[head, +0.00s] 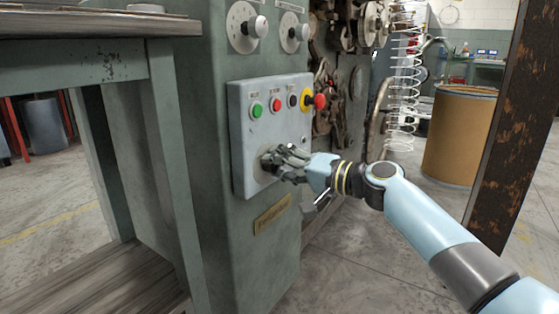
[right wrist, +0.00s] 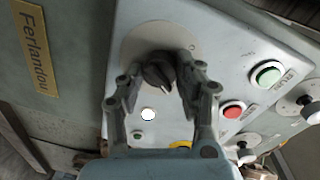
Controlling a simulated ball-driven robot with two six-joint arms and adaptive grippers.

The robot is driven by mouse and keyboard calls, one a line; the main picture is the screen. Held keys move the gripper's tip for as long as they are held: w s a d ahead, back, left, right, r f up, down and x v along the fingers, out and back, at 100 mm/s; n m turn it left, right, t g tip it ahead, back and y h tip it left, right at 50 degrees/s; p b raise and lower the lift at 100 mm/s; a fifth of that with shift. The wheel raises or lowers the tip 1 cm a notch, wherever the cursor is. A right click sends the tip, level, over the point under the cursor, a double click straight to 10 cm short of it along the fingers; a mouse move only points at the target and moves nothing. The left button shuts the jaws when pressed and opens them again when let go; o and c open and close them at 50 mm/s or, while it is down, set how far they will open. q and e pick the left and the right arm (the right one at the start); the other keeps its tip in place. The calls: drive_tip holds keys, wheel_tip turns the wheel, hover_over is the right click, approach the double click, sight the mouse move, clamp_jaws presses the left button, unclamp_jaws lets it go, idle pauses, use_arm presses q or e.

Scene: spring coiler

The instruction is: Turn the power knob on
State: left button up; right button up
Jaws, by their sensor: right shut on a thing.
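The power knob (right wrist: 158,72) is a dark round knob with a pointer ridge, on a pale round plate on the grey control panel (head: 240,140). My right gripper (head: 272,160) is at the lower part of this panel and covers the knob in the head view. In the right wrist view my right gripper (right wrist: 162,70) has one finger on each side of the knob and is shut on it. The knob's pointer tip points down toward the palm in that view. My left gripper is not in view.
Above the knob are a green button (head: 256,110), a red button (head: 275,104) and a red-and-yellow emergency stop (head: 318,101). A bright white round spot (right wrist: 148,115) shows near the knob. A wire spring (head: 402,90) hangs at the right, by a brown drum (head: 457,140).

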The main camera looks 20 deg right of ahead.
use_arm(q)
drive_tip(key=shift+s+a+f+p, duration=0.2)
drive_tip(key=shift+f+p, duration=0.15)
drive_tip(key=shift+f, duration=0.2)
use_arm(e)
drive_tip(key=shift+m, duration=1)
drive_tip(key=o, duration=1.1)
drive_tip(key=shift+d, duration=0.1)
drive_tip(key=shift+o, duration=0.2)
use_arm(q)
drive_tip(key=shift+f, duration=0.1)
use_arm(e)
drive_tip(key=v, duration=1.2)
drive_tip(key=shift+w, duration=0.15)
